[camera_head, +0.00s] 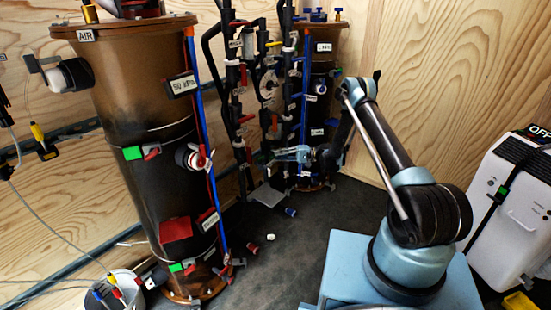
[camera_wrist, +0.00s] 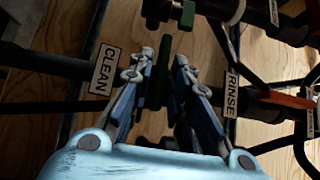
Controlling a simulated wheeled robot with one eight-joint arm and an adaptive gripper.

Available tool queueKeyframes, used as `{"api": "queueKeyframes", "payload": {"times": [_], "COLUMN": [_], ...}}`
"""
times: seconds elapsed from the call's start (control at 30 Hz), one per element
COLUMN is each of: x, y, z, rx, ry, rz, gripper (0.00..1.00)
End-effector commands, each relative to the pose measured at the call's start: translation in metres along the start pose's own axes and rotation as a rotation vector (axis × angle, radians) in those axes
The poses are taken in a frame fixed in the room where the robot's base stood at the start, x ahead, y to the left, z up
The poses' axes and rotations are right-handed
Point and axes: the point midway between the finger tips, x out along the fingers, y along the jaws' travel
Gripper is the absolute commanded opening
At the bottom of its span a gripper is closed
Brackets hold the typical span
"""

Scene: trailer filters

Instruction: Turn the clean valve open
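In the wrist view a dark green valve handle (camera_wrist: 166,75) stands upright, nearly in line with my fingers. The CLEAN label (camera_wrist: 105,71) is on the dark pipe just left of it. My gripper (camera_wrist: 164,58) has its two fingers on either side of the handle, with gaps visible; contact cannot be seen. In the head view my gripper (camera_head: 264,157) reaches left to the dark pipework, and the handle cannot be made out there.
A RINSE label (camera_wrist: 231,94) and an orange-red handle (camera_wrist: 287,98) are at the right in the wrist view. A brown AIR tank (camera_head: 130,90) stands left and another tank (camera_head: 318,110) behind. Small pieces (camera_head: 270,237) lie on the dark floor.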

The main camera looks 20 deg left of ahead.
Motion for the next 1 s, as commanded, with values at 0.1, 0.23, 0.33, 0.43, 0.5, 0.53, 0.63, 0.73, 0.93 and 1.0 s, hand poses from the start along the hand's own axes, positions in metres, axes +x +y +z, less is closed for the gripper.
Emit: {"api": "queueKeyframes", "payload": {"times": [0.1, 0.23, 0.33, 0.43, 0.5, 0.53, 0.63, 0.73, 0.93, 1.0], "x": [0.015, 0.023, 0.026, 0.027, 0.027, 0.027, 0.027, 0.027, 0.027, 0.027], "y": [0.0, 0.0, 0.0, 0.0, 0.0, 0.0, 0.0, 0.0, 0.0, 0.0], "z": [0.0, 0.0, 0.0, 0.0, 0.0, 0.0, 0.0, 0.0, 0.0, 0.0], "rx": [0.0, 0.0, 0.0, 0.0, 0.0, 0.0, 0.0, 0.0, -0.002, -0.006], "ry": [-0.002, 0.0, 0.0, 0.0, 0.0, 0.0, 0.0, 0.0, 0.0, 0.0], "rz": [0.0, 0.0, 0.0, 0.0, 0.0, 0.0, 0.0, 0.0, 0.003, 0.008], "gripper": [0.18, 0.18, 0.18, 0.18, 0.18, 0.18, 0.09, 0.0, 0.0, 0.0]}}
